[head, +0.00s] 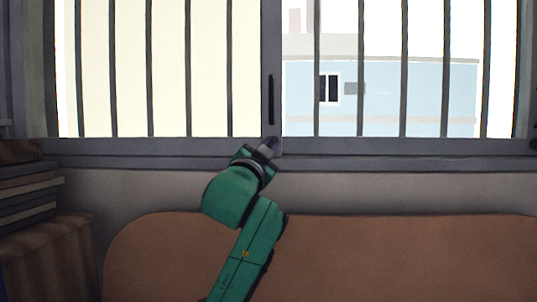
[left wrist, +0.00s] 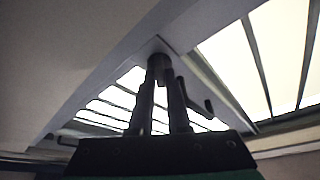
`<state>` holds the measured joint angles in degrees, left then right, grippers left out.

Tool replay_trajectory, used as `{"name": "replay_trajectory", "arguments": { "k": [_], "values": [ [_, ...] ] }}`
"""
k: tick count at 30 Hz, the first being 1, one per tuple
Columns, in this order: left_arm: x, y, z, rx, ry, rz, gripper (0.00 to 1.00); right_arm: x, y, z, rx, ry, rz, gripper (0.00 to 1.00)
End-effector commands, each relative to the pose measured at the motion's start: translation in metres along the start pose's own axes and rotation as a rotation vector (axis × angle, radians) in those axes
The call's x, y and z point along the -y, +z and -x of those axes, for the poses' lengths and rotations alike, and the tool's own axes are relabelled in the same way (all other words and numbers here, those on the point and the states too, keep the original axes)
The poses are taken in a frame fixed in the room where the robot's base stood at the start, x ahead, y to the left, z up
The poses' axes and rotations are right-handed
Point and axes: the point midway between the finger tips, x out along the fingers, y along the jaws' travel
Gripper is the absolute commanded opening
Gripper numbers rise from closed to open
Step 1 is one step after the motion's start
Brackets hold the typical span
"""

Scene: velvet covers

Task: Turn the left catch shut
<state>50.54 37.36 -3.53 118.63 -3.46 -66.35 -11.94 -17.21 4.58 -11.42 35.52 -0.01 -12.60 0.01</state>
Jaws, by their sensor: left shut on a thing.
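The window catch (head: 277,146) is a small grey piece at the foot of the upright window stile, on the bottom rail. My left gripper (head: 267,148) reaches up to it from below and is shut on it. In the left wrist view the two dark fingers (left wrist: 160,82) close together at their tips around the catch, which they mostly hide. How far the catch is turned cannot be told. My right gripper is in neither view.
A dark pull handle (head: 271,99) is on the stile above the catch. Dark bars (head: 149,70) cross the window. A brown rounded backrest (head: 400,255) stands below the sill. Stacked books or boxes (head: 28,195) are at the left.

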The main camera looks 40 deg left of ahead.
Motion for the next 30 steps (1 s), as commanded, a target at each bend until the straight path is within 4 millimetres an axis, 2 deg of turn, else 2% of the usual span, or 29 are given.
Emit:
{"name": "replay_trajectory", "arguments": {
  "k": [3, 15, 22, 30],
  "values": [
    [-0.003, 0.002, 0.001, -0.001, -0.042, 0.105, 0.00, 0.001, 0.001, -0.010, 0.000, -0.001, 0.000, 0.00],
    [-0.006, 0.000, 0.000, 0.000, -0.175, 0.426, 0.00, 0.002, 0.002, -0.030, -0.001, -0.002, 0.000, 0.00],
    [-0.006, -0.001, 0.000, 0.000, -0.224, 0.546, 0.00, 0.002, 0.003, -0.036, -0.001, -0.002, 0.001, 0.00],
    [-0.006, -0.001, -0.001, 0.001, -0.250, 0.606, 0.00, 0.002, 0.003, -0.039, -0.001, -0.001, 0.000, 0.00]
  ]
}}
